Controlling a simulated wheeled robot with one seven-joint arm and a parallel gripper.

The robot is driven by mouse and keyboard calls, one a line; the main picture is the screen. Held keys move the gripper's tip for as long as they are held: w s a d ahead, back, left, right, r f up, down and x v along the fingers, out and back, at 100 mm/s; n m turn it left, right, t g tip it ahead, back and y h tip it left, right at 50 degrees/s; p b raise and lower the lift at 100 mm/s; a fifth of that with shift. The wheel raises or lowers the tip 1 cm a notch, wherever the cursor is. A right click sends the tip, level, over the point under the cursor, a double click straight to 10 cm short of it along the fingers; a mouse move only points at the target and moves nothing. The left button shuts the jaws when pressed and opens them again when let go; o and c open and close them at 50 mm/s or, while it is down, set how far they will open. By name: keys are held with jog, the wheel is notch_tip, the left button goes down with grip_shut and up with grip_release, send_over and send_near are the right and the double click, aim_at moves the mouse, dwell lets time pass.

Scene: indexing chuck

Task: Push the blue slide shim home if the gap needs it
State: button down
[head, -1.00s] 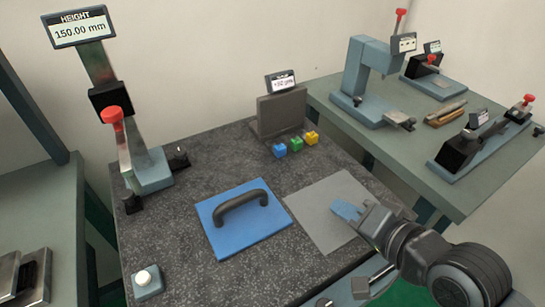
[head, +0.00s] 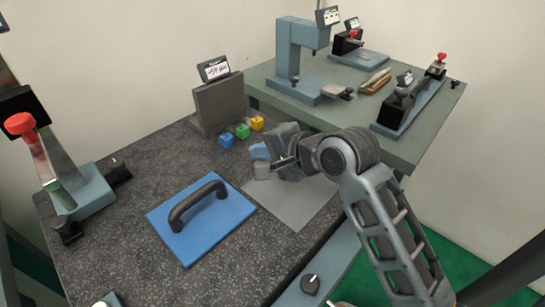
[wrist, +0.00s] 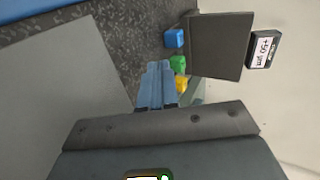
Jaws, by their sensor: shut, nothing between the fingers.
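The blue slide shim (head: 226,140) is a small blue block at the foot of an upright grey block (head: 220,104), left of a green one (head: 242,131) and a yellow one (head: 257,123). In the wrist view the blue shim (wrist: 174,38) shows uncovered above the fingertips. My gripper (head: 258,152) is shut and empty, just in front of and right of the row. The display (wrist: 263,49) on the grey block reads +50 µm.
A blue plate with a dark handle (head: 200,205) lies left of a grey mat (head: 290,205) on the speckled slab. A height gauge (head: 60,165) stands at the left. A side bench (head: 400,150) with several instruments is behind on the right.

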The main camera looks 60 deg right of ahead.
aim_at(224, 135)
jog(key=w, duration=0.2)
jog(key=w+d+f, duration=0.1)
jog(key=w, duration=0.1)
jog(key=w+d+f, duration=0.1)
jog(key=w, duration=0.2)
jog(key=w+p, duration=0.1)
jog(key=w, duration=0.1)
jog(key=w+d+p, duration=0.1)
jog(key=w+p, duration=0.1)
jog(key=shift+w+d+r, duration=0.15)
jog(key=shift+r, duration=0.05)
jog(key=shift+w+d+f, duration=0.1)
jog(key=shift+w, duration=0.3)
